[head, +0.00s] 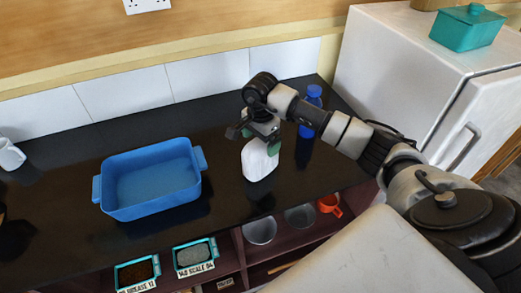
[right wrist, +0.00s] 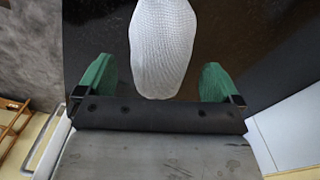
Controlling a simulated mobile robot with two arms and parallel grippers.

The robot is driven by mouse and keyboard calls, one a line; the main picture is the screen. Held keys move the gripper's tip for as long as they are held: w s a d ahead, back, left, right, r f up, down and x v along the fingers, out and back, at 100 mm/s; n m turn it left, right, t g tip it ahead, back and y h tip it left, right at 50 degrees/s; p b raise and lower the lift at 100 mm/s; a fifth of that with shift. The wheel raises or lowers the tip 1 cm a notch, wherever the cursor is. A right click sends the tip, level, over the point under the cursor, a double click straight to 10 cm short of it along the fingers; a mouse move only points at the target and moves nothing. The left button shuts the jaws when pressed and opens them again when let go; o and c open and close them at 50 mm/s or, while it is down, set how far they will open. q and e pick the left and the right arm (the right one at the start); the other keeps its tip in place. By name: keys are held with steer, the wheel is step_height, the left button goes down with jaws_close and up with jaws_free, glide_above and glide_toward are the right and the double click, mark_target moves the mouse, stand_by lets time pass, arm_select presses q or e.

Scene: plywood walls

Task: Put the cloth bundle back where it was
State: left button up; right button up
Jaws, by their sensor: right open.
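The white cloth bundle (head: 259,162) stands on the black counter (head: 226,211), right of the blue tub. My right gripper (head: 262,138) is over the top of the bundle and hides part of it. In the right wrist view the bundle (right wrist: 162,48) shows a woven, knit-like surface. It lies between the two green fingers of my right gripper (right wrist: 158,75), with a clear gap on each side. The gripper is open and not closed on it. My left gripper is not in view.
An empty blue tub (head: 150,182) sits on the counter. A blue bottle (head: 313,95) stands behind my right arm. A white mug (head: 10,155) is at the left edge. Below are a shelf with grey cups (head: 260,231) and an orange mug (head: 329,205). A white fridge (head: 400,65) stands right.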

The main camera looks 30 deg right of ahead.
step_height(320, 180, up, 8)
steer(key=shift+r+b, duration=0.15)
steer(key=shift+b, duration=0.95)
steer(key=shift+a, duration=0.1)
